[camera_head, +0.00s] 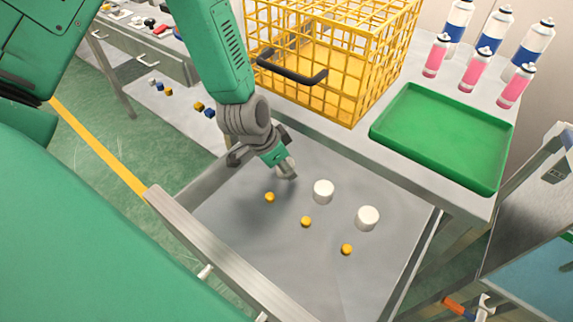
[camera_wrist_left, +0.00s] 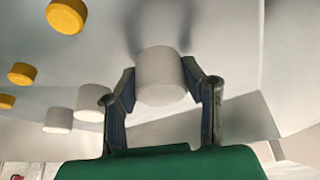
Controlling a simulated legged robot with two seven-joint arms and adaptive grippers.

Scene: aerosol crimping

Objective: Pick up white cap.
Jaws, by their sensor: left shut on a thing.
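My left gripper (camera_head: 280,169) reaches down into the grey metal drawer (camera_head: 235,215). In the left wrist view its two fingers (camera_wrist_left: 160,90) are shut on the sides of a white cap (camera_wrist_left: 160,76). The head view mostly hides this cap behind the gripper. I cannot tell whether it touches the drawer floor. Two more white caps stand to the right of the gripper, a nearer one (camera_head: 323,192) and a farther one (camera_head: 368,218). My right gripper is not in view.
Several small yellow caps, one (camera_head: 306,221) in the middle, lie in the drawer. A yellow wire basket (camera_head: 385,60) and an empty green tray (camera_head: 440,135) stand on the table behind. Pink (camera_head: 475,72) and blue-white cans (camera_head: 493,35) stand at the back right.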

